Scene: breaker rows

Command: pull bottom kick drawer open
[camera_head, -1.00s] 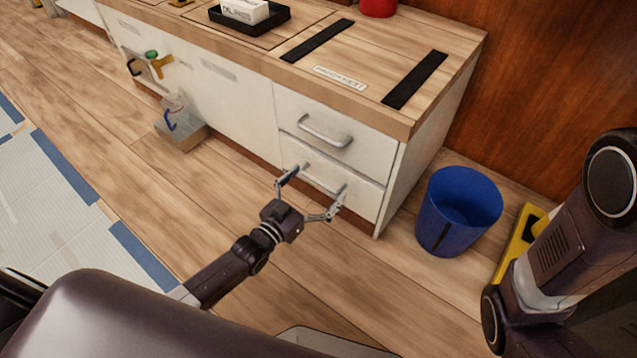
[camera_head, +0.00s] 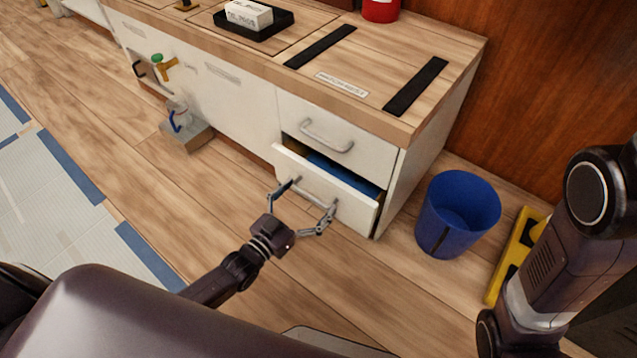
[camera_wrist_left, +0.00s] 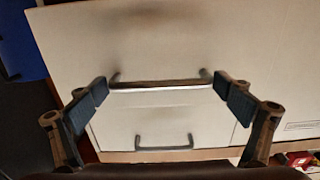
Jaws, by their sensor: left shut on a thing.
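The bottom kick drawer (camera_head: 355,211) is white and stands partly open below a shut upper drawer (camera_head: 360,155). A blue thing and something yellow show inside its gap. Its silver bar handle (camera_head: 316,195) also crosses the middle of the left wrist view (camera_wrist_left: 160,85). My left gripper (camera_head: 312,201) is at this handle, its two fingers spread along the bar and closed on it from its two ends. In the left wrist view the blue-padded fingers (camera_wrist_left: 160,93) flank the handle. My right arm shows at the right; its gripper is out of view.
A blue bin (camera_head: 458,215) stands on the floor right of the cabinet, with a yellow thing (camera_head: 514,255) beyond it. The wooden floor before the drawer is clear.

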